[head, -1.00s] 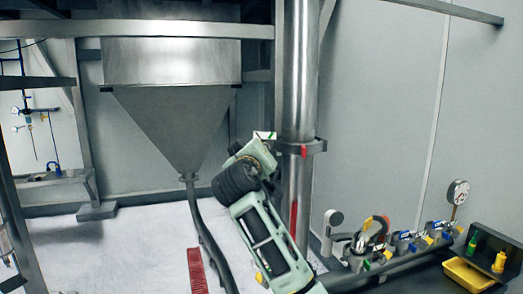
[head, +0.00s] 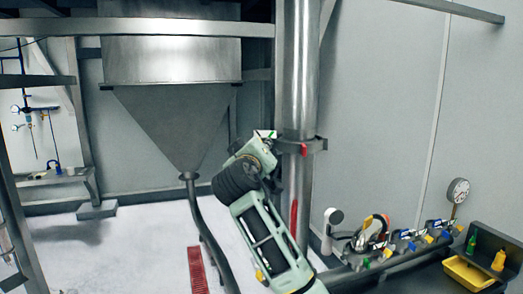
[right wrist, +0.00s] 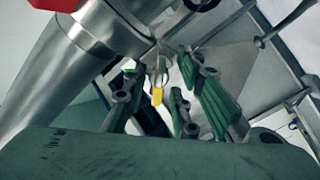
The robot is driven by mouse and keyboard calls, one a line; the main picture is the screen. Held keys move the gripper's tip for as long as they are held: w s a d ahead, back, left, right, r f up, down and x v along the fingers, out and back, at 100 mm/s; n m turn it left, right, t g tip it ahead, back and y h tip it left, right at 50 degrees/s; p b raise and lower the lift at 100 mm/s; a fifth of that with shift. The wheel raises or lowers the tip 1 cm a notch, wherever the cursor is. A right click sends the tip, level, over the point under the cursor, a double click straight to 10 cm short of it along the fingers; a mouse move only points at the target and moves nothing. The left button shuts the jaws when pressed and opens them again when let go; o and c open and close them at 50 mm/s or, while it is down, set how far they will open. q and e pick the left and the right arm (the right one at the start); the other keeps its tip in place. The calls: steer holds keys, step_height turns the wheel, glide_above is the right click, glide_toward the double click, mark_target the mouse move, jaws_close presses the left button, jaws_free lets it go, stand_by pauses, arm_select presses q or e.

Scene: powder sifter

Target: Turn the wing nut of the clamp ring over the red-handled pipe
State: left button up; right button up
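The vertical steel pipe (head: 297,75) carries a dark clamp ring (head: 318,146) with a red part (head: 304,150). A long red handle (head: 293,215) shows lower on the pipe. My right arm reaches up beside the pipe; its gripper is largely hidden in the head view. In the right wrist view the steel pipe (right wrist: 55,80) runs at the left, with a red part (right wrist: 52,3) at the top. The green fingers of my right gripper (right wrist: 155,100) are apart. A small metal fitting with a yellow tip (right wrist: 157,96), perhaps the wing nut, appears between them; contact is unclear. My left gripper is out of view.
A steel hopper (head: 170,115) with a dark hose stands left of the pipe. Several coloured valves, a gauge (head: 458,188) and a yellow tray (head: 468,274) are at the lower right. Frame beams cross above and at the left.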

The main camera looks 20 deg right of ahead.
steer(key=v, duration=1.2)
